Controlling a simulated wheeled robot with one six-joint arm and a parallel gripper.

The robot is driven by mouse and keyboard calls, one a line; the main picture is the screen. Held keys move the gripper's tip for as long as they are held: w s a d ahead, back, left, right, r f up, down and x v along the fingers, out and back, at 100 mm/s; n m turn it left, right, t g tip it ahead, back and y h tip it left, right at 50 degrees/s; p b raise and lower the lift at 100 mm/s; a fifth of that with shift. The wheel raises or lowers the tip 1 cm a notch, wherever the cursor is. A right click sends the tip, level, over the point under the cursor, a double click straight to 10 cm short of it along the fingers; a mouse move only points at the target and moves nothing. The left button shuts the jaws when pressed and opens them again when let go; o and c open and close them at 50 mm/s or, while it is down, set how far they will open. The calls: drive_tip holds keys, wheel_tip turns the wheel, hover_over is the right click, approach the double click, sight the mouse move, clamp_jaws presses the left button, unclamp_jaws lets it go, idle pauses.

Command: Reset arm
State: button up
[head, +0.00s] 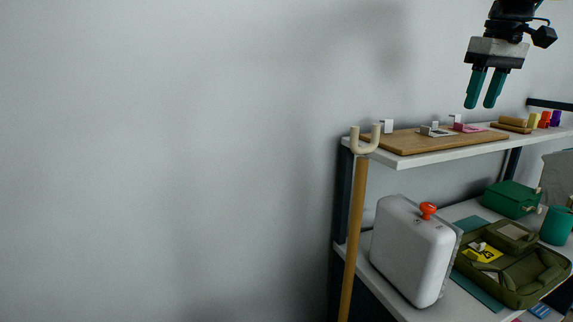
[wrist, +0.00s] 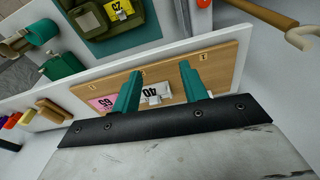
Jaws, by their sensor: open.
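My gripper (head: 481,100) hangs at the upper right of the head view, above the shelf's top board, with its two teal fingers pointing down and parted. In the wrist view the fingers (wrist: 160,83) are also apart, with nothing held between them. A wooden board (head: 405,142) lies on the top shelf below the gripper. On it are a pink tag (head: 467,128), a pale tag (head: 434,132) and small white blocks. In the wrist view the pale tag (wrist: 153,92) reads 40 and appears between the fingers, below them.
The shelf unit (head: 440,154) stands at the right. Its lower level holds a white case (head: 405,250) with an orange knob, an olive organizer (head: 520,275), a green box (head: 510,198) and a green cup (head: 557,225). A wooden pole (head: 354,235) with a forked top stands at the shelf's left end.

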drive_tip(key=s+a+f+m, duration=0.1)
drive_tip(key=s+a+f, duration=0.3)
drive_tip(key=s+f, duration=0.4)
drive_tip(key=s+a+f+m, duration=0.1)
drive_tip(key=s+a+f, duration=0.3)
drive_tip(key=s+f, duration=0.4)
drive_tip(key=s+a+f+m, duration=0.1)
drive_tip(key=s+a+f, duration=0.3)
drive_tip(key=s+f, duration=0.5)
drive_tip(key=s, duration=0.5)
drive_tip(key=shift+s+m+h, duration=0.3)
drive_tip(key=shift+s, duration=0.05)
